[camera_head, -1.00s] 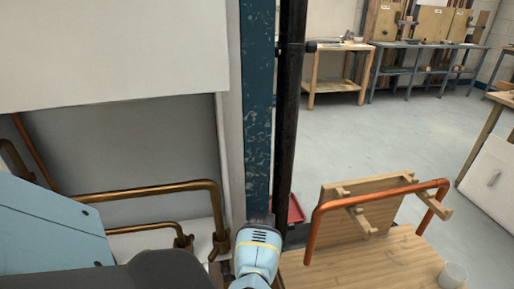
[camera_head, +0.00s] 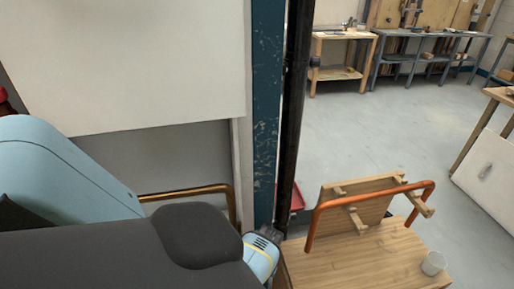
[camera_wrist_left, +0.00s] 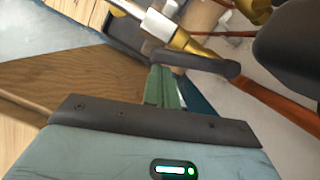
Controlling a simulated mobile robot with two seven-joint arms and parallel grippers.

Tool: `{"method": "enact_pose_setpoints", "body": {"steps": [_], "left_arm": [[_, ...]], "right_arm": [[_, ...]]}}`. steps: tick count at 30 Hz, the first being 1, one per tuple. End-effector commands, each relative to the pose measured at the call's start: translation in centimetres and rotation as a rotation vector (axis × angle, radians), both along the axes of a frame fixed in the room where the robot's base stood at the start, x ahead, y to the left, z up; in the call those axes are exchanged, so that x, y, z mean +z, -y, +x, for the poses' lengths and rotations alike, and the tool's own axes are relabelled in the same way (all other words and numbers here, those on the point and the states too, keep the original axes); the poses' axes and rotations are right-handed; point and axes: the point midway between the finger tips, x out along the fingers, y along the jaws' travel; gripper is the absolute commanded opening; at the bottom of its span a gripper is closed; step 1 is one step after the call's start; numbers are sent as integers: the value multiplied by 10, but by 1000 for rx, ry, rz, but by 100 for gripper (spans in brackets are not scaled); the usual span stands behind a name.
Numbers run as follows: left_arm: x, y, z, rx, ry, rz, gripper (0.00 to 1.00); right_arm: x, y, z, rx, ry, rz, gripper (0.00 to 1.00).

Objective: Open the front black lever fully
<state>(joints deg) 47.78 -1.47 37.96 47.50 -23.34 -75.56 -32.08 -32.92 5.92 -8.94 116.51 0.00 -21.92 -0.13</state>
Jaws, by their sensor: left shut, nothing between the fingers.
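In the left wrist view, my left gripper (camera_wrist_left: 161,72) is shut and empty, with its green fingers side by side. A black lever (camera_wrist_left: 195,60) lies across the view just beyond the fingertips, over a brass valve and pipe (camera_wrist_left: 182,38). The fingertips appear close to the lever; I cannot tell if they touch it. A larger black rounded shape (camera_wrist_left: 290,45) at the right is cut off by the frame, and I cannot tell what it is. In the head view my left arm covers the valve area and hides the gripper and lever. My right gripper is not in view.
A copper pipe (camera_head: 205,190) shows behind my arm in the head view. A dark vertical pipe (camera_head: 292,110) and a blue post (camera_head: 265,110) stand at centre. A wooden table (camera_head: 350,255) holds a wooden rack, an orange bent pipe (camera_head: 375,195) and a cup (camera_head: 433,263).

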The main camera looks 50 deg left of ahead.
Motion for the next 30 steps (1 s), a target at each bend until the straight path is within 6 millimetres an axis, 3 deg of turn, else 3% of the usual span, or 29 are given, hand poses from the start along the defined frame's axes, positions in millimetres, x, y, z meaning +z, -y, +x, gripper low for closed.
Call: {"method": "enact_pose_setpoints", "body": {"steps": [3,12,30], "left_arm": [[4,1,-8,-97,1,1,0],[2,2,-23,-267,2,1,0],[-1,2,-31,-339,0,0,0]], "right_arm": [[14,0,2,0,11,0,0],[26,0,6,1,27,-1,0],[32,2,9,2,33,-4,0]]}}
